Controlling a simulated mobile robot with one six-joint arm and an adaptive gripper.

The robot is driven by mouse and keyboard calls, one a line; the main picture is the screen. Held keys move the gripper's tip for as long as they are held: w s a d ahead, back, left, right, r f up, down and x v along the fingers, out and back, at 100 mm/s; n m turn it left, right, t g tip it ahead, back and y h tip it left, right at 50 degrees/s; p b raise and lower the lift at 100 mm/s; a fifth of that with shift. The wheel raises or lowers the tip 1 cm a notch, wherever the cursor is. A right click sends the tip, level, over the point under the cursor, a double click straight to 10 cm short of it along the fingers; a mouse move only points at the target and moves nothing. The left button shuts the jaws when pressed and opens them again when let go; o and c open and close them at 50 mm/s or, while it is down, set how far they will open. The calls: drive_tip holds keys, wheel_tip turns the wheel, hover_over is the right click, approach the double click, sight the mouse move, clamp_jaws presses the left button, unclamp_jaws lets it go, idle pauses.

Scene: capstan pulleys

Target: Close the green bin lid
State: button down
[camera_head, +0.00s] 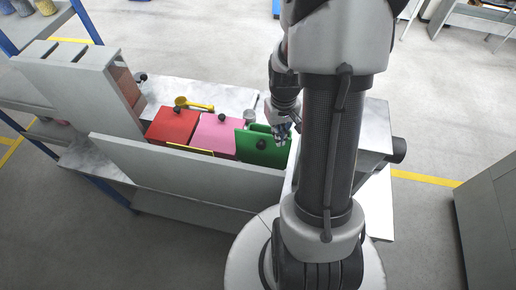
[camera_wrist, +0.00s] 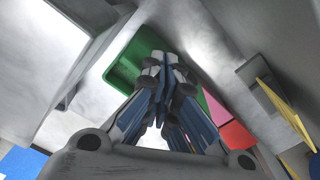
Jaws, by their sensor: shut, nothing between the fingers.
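The green bin lid (camera_head: 248,153) with a black knob is at the right end of the row of bins in the head view. It looks raised and tilted, with its knob side facing the head camera and a strip of green (camera_head: 258,128) showing behind it. My gripper (camera_head: 281,139) is at the lid's upper right; I cannot tell whether it touches. In the wrist view green (camera_wrist: 128,62) shows beyond my fingers (camera_wrist: 165,72), partly hidden by them. The fingers are shut and empty.
A pink lid (camera_head: 213,136) and a red lid (camera_head: 171,127) lie flat to the left. A yellow scoop (camera_head: 196,106) lies behind them on the counter (camera_head: 160,92). A long grey panel (camera_head: 185,172) stands in front of the bins. A tall grey block (camera_head: 84,88) stands at left.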

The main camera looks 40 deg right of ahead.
drive_tip(key=shift+w+d+f+b, duration=1)
drive_tip(key=shift+d+f+b, duration=0.7)
drive_tip(key=shift+f, duration=1)
drive_tip(key=w+d+r+p, duration=0.3)
drive_tip(key=r+p, duration=0.2)
drive_tip(key=r, duration=0.2)
drive_tip(key=shift+w+d+r, duration=0.15)
drive_tip(key=shift+w+r, duration=0.15)
drive_tip(key=shift+w, duration=0.05)
drive_tip(key=shift+d, duration=0.1)
drive_tip(key=shift+w, duration=0.1)
